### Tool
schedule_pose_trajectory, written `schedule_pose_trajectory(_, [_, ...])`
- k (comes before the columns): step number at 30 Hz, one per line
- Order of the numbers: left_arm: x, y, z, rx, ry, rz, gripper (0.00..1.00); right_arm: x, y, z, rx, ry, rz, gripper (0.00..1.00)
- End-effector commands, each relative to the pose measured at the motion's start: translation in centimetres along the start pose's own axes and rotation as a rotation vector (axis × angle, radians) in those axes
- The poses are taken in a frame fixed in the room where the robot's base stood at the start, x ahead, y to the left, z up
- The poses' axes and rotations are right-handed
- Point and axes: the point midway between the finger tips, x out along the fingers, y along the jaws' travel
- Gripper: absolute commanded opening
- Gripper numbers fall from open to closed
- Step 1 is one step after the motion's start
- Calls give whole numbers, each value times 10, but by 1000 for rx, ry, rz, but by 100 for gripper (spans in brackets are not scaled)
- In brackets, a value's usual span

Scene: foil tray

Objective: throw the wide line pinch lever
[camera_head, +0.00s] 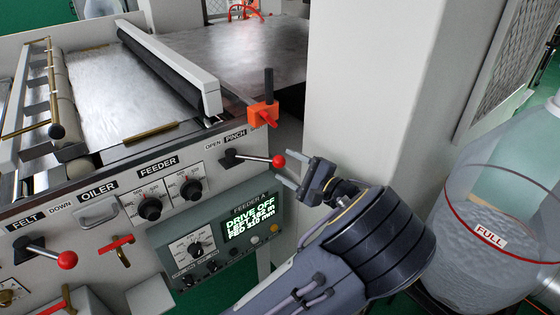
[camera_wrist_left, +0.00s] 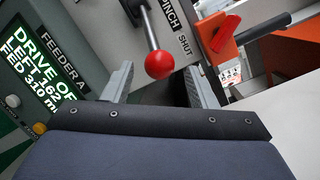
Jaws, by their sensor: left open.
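The pinch lever (camera_head: 254,159) is a black pivot with a metal rod and a red ball, on the grey feeder panel under the labels OPEN and PINCH. Its rod points right and slightly down in the head view. In the left wrist view the red ball (camera_wrist_left: 159,65) sits near the SHUT end of the label. My left gripper (camera_head: 283,173) is open at the ball, coming in from the right. In the left wrist view its two fingers (camera_wrist_left: 158,78) stand on either side of the ball, with gaps visible. My right gripper is not in view.
An orange clamp with a red handle (camera_head: 264,113) sits just above the lever. The green display (camera_head: 250,219) reads DRIVE OFF. A similar felt lever (camera_head: 67,260) is at lower left. A pale column (camera_head: 365,90) stands behind my gripper, and a large clear container (camera_head: 490,240) at right.

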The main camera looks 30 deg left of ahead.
Motion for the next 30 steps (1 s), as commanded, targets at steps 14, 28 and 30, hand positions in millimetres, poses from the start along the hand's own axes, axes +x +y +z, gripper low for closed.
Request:
schedule_pose_trajectory(14, [37,1,0,1,1,2,52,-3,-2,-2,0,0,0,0])
schedule_pose_trajectory(28, [37,1,0,0,1,2,7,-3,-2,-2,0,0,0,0])
schedule_pose_trajectory(30, [37,1,0,0,1,3,0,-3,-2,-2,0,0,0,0])
